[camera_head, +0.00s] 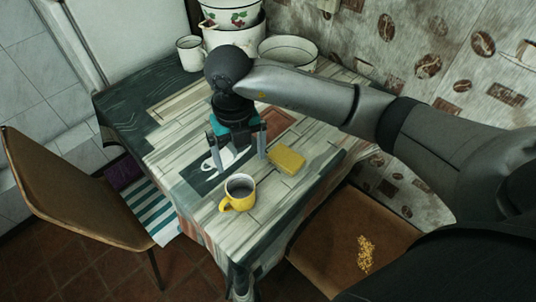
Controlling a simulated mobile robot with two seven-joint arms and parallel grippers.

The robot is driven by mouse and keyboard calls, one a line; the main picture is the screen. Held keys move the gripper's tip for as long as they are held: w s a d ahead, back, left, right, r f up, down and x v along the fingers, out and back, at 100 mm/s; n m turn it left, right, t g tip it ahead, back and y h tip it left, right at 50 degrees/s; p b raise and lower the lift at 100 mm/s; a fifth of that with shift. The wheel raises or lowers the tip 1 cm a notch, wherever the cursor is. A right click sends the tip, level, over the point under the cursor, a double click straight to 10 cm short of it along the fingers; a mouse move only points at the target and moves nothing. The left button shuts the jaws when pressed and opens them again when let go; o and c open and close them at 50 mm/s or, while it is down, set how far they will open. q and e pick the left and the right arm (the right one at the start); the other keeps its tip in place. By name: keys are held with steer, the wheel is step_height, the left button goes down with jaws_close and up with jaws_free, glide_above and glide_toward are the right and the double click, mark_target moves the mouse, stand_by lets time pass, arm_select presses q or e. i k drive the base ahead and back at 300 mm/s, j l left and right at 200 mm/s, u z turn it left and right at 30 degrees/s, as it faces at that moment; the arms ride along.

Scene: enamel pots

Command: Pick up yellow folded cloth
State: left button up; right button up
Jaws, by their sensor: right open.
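The yellow folded cloth (286,160) lies flat on the table, right of the middle. My right gripper (240,164) is above the table just left of the cloth, pointing down. Its two fingers are spread apart with nothing between them that I can make out. The right finger is close to the cloth's left edge in the picture; I cannot tell whether they touch. My left gripper is not in view.
A yellow mug (239,192) stands in front of the gripper near the table's front edge. A white mug (191,53), stacked pots (232,36) and a white basin (288,50) stand at the back. Chairs (75,195) flank the table (262,222).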

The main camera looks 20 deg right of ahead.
mark_target(287, 160)
steer(key=z, duration=1)
